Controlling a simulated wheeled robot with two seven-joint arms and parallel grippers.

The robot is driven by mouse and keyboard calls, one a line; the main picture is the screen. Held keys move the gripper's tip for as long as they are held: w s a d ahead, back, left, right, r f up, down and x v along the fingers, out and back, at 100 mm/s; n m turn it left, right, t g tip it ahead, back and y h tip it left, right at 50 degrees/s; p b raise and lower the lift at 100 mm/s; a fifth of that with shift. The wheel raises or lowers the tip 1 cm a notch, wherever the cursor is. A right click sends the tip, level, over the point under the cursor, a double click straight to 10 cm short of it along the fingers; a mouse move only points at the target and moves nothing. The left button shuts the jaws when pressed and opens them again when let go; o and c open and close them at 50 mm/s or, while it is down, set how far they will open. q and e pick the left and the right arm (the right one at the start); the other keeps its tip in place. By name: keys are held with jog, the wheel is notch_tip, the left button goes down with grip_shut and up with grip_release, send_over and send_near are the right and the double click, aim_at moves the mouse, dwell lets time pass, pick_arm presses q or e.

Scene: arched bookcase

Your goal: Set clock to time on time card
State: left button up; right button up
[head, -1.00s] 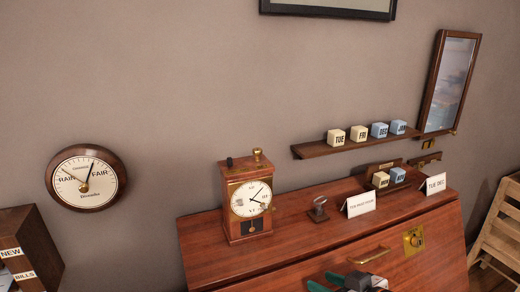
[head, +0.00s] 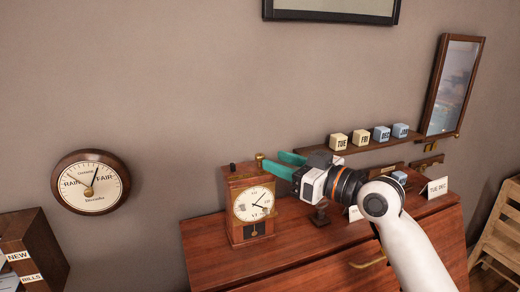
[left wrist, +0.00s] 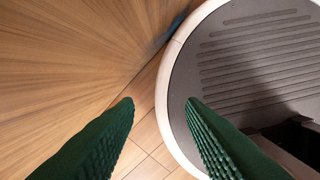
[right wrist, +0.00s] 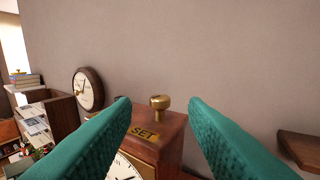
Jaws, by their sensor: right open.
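The wooden clock (head: 237,187) stands on the desk, with a white dial (head: 254,204) and dark hands, one up-right and one right. A brass knob (head: 259,158) is on its top; the right wrist view shows this knob (right wrist: 160,102) beside a "SET" label (right wrist: 145,133). My right gripper (head: 275,161) is open, its teal fingers at the clock's top, spread either side of the knob in the wrist view, apart from it. The time card (head: 354,213) is mostly hidden behind my right arm. My left gripper (left wrist: 158,104) is open and empty, above the floor.
A round barometer (head: 90,182) hangs on the wall at left. A shelf (head: 325,149) with lettered cubes (head: 361,137) is behind my right arm. A "TUE DEC" card (head: 437,188) stands at the desk's right. The desk top left of the clock is clear.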

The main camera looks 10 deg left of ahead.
aim_at(260, 155)
jog(key=p+x, duration=0.1)
jog(key=x, duration=0.5)
jog(key=shift+c, duration=0.6)
